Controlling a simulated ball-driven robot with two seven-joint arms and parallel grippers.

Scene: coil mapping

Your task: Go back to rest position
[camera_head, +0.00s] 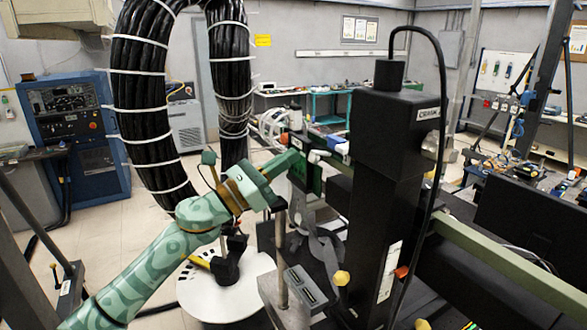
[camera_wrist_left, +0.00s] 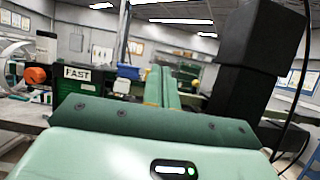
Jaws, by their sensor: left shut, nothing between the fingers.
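My left arm, patterned green, comes in from the lower left of the head view. Its left gripper (camera_head: 290,160) is raised in front of the tall black post (camera_head: 385,170), to the left of it. In the left wrist view the two green fingers (camera_wrist_left: 162,85) lie side by side, shut with nothing between them. I cannot tell whether the fingertips touch anything. My right gripper is not in view.
A thick black cable loop with white ties (camera_head: 140,95) hangs behind the arm. A dark box labelled FAST (camera_wrist_left: 85,85) stands left of the fingers in the wrist view. A blue cabinet (camera_head: 80,130) stands at the left. Open floor shows between.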

